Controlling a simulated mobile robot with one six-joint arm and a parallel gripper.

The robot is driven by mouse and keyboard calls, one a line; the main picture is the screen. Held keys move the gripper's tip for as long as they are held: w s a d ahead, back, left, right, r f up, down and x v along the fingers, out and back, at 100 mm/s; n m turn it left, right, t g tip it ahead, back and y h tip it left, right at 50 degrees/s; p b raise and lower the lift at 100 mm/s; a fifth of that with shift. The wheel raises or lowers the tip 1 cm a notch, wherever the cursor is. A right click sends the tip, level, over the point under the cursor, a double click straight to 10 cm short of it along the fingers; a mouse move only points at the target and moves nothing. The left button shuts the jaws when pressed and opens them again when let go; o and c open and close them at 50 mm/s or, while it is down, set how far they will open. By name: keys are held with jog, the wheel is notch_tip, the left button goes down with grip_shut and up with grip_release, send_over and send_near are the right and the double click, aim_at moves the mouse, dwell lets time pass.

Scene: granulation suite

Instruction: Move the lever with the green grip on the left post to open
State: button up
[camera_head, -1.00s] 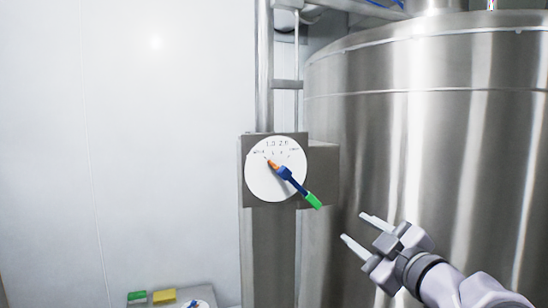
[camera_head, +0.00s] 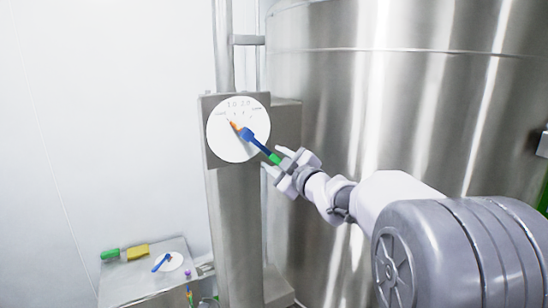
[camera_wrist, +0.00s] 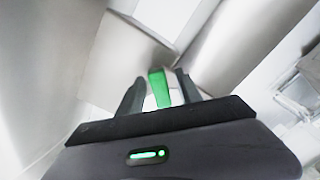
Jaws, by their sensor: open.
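The lever (camera_head: 256,142) is blue with an orange pointer tip and a green grip (camera_head: 274,158). It is mounted on a round white dial (camera_head: 226,144) with a printed scale, on a grey box on the post. The lever slants, with its pointer at the upper left and its grip at the lower right. My gripper (camera_head: 277,160) is at the grip end, its jaws open. In the wrist view the green grip (camera_wrist: 160,88) stands between the two dark fingers. Whether either finger touches it I cannot tell.
The steel post (camera_head: 233,235) stands beside a large steel vessel (camera_head: 340,90). A low grey surface (camera_head: 125,283) at the lower left holds a green block (camera_head: 110,254), a yellow block (camera_head: 138,251) and a small white dial with a blue lever (camera_head: 161,262).

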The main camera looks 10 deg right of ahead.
grip_shut()
dwell(1.4)
